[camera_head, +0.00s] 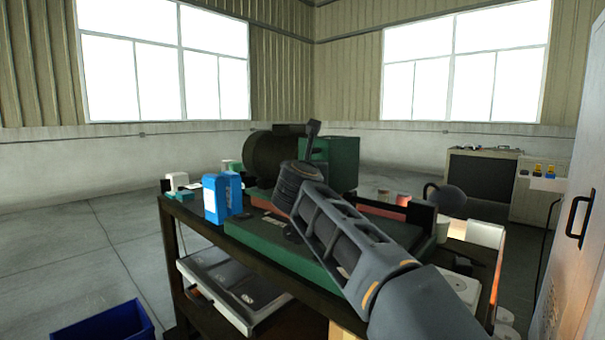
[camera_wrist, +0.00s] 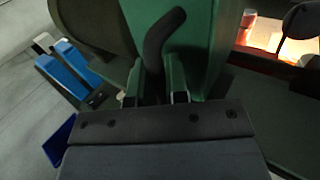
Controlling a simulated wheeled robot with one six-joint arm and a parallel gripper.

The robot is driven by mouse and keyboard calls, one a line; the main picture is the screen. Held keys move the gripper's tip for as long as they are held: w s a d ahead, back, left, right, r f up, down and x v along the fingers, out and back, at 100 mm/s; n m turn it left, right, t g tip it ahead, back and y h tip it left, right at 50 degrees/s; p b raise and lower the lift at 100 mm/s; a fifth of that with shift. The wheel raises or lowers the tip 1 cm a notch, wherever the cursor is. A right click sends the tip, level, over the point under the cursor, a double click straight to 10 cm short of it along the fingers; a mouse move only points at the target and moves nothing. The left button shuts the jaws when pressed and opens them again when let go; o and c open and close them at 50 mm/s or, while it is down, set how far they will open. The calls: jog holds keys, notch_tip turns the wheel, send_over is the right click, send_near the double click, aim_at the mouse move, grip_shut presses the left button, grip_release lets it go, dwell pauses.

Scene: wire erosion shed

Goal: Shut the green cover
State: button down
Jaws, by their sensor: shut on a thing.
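The green cover (camera_head: 338,160) looks like the box-shaped green housing at the back of the bench. It also shows in the wrist view (camera_wrist: 205,45), close in front of my gripper. A dark bent handle (camera_wrist: 155,45) stands against its green face. My gripper (camera_wrist: 155,88) is shut on this handle, with one finger on each side of it. In the head view my wrist and forearm hide the fingers and part of the green housing. I cannot tell how far the cover stands open.
A dark round drum (camera_head: 268,155) adjoins the housing on the left. Blue containers (camera_head: 222,196) stand at the bench's left end. A dark round-headed object (camera_head: 447,198) and pale pots stand at the right. A blue bin (camera_head: 105,325) is on the floor, which is clear at the left.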

jog(key=shift+a, duration=0.15)
dwell(0.3)
jog(key=c, duration=1.1)
grip_release()
jog(key=shift+a, duration=0.1)
jog(key=shift+c, duration=0.2)
jog(key=shift+s, duration=0.1)
jog(key=s+a+b, duration=0.1)
jog(key=s+a, duration=0.1)
jog(key=s, duration=1.1)
jog(key=shift+s+a, duration=0.2)
jog(key=shift+a, duration=0.15)
